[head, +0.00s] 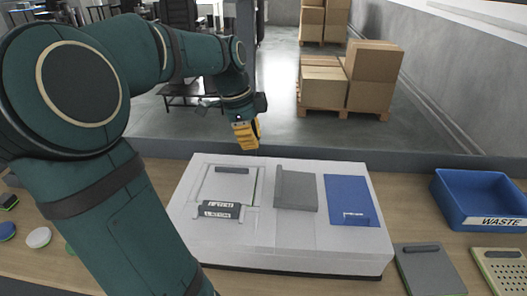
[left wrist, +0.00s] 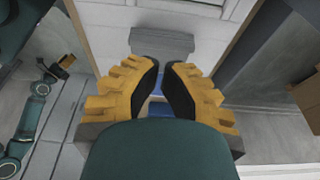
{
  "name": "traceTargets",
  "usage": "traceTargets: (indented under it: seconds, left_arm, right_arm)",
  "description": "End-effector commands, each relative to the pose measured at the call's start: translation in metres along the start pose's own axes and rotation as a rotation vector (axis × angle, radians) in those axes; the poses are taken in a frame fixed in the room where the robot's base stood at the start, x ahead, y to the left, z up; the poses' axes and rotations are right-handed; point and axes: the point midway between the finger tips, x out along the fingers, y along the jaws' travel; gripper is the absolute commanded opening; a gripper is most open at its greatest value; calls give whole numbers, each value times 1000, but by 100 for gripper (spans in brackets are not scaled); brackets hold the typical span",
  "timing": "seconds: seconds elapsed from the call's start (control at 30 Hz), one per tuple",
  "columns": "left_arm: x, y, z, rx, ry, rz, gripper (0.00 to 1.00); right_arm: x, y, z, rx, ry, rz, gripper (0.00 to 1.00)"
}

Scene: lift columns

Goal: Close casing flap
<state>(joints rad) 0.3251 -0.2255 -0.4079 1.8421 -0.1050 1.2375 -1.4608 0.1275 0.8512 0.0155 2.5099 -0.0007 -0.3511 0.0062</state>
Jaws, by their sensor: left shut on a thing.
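The pale casing (head: 240,240) lies on the bench in the head view. On it are a white framed panel (head: 225,187) with dark labelled fittings, a grey flap piece (head: 300,192) with a raised left edge, and a blue panel (head: 345,192). I cannot tell which piece is the casing flap. My left gripper (head: 247,148) points down near the casing's back edge, apart from the grey piece. In the left wrist view my left gripper (left wrist: 163,64) is nearly closed; what it grips is hidden. A grey piece (left wrist: 160,42) shows just beyond its fingertips.
A blue bin (head: 475,203) marked WASTE stands at the right. A grey plate (head: 430,268) and a perforated plate (head: 503,270) lie before it. Cartons (head: 372,62) stand behind the bench. A green arm with a yellow gripper (left wrist: 66,62), probably my right, shows in the wrist view.

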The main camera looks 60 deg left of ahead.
Motion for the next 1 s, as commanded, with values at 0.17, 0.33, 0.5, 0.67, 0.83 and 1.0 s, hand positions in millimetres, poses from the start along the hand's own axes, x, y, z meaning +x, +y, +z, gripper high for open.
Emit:
traceTargets:
  seconds: [0.17, 0.33, 0.5, 0.67, 0.83, 1.0]
  left_arm:
    - [-9, 0, -17, 298, -76, 25, 0]
    - [-13, -1, -40, 780, -170, 96, 0]
    - [-14, -1, -59, 1205, -223, 181, 0]
    - [-12, 0, -69, 1447, -241, 236, 0]
    - [-6, 0, -70, 1525, -245, 254, 0]
    - [15, 0, -63, 1524, -244, 257, 0]
  right_arm:
    - [-23, -8, -6, 3, 12, 0, 47]
    - [-50, -18, -15, 9, 30, 0, 47]
    - [-71, -25, -23, 14, 46, 0, 47]
    - [-80, -29, -27, 16, 55, 1, 47]
    - [-80, -29, -28, 17, 57, 1, 47]
    - [-75, -27, -27, 17, 57, 1, 47]
